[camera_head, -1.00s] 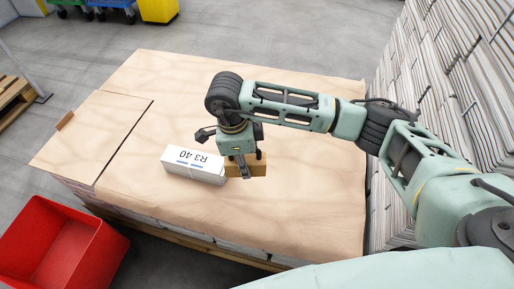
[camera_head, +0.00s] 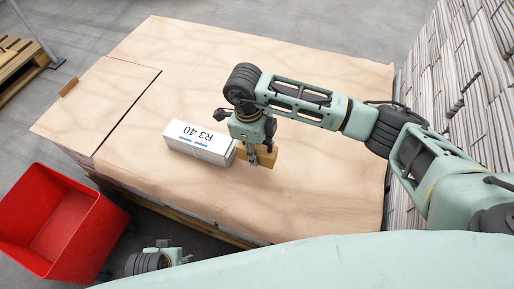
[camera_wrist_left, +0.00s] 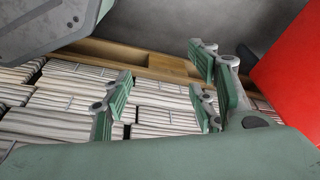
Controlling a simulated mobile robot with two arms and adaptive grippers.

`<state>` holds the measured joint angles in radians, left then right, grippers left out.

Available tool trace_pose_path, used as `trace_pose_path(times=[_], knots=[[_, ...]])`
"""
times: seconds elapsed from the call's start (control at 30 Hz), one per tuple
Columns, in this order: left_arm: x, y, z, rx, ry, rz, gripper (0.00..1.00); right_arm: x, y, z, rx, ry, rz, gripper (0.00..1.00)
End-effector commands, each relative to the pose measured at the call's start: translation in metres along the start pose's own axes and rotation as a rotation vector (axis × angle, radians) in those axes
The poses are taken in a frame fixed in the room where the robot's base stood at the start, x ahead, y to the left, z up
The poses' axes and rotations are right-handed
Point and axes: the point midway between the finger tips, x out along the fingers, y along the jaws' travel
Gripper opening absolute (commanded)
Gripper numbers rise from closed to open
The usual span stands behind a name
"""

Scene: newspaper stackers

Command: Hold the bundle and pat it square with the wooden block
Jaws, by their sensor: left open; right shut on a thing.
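The bundle (camera_head: 199,143) is a white block of paper with an R3 40 label, lying on the brown sheet that covers the stack. My right gripper (camera_head: 256,160) is shut on the wooden block (camera_head: 266,156), just right of the bundle's right end. I cannot tell whether block and bundle touch. My left arm shows only a little at the bottom edge of the head view, and its fingers are not clear there. In the left wrist view my left gripper (camera_wrist_left: 165,100) is open and empty, in front of the side of a newspaper stack (camera_wrist_left: 65,100).
A red bin (camera_head: 60,222) stands on the floor at the lower left and also shows in the left wrist view (camera_wrist_left: 292,75). A small brown block (camera_head: 69,87) lies at the stack's left edge. Tall newspaper stacks (camera_head: 460,85) rise at right. The brown sheet (camera_head: 310,205) is mostly clear.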

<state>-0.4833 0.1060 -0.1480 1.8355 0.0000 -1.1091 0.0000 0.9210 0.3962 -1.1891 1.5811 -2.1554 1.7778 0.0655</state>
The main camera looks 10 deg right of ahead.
Motion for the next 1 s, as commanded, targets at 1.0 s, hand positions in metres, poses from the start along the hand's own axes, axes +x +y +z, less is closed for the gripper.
trace_pose_path(times=[1.0], knots=[[-0.089,-0.005,-0.027,-0.008,0.048,-0.009,0.53,0.037,0.0,0.005,-0.001,-0.001,-0.001,0.0]])
